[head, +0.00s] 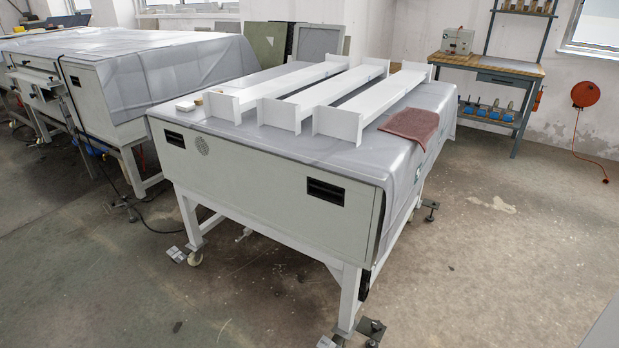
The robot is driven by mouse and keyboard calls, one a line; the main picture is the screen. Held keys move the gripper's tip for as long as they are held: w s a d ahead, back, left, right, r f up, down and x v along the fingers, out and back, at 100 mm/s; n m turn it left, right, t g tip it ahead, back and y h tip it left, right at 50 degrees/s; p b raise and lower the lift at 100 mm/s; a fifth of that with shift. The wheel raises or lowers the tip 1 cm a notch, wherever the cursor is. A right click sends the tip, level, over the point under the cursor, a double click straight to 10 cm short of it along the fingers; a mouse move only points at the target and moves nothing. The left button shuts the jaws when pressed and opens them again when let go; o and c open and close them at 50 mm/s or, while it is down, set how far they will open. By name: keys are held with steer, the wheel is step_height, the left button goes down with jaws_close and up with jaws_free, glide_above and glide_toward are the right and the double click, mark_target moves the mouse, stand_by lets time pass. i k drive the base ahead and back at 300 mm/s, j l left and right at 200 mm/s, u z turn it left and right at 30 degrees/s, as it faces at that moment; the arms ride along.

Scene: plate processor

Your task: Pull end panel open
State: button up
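The plate processor (375,258) stands in the middle of the head view on white legs, its top draped with a grey cover. Its end panel (245,180) is the long pale face toward me and looks closed, flush with the body. The panel has a dark recessed handle at its left (174,139) and another dark recessed handle at its right (326,191). My gripper is not in view.
White beams (325,90) and a reddish-brown cloth (410,126) lie on the cover. A second covered machine (120,80) stands at left, with a cable on the floor between. A workbench (487,65) is at the back right. The floor (480,260) at right is clear.

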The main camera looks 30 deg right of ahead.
mark_target(331, 210)
steer(key=z, duration=0.55)
steer(key=i+j+u, duration=0.1)
steer(key=i+j, duration=0.95)
steer(key=i+j+u, duration=0.1)
steer(key=i+j, duration=0.85)
steer(key=i, duration=0.15)
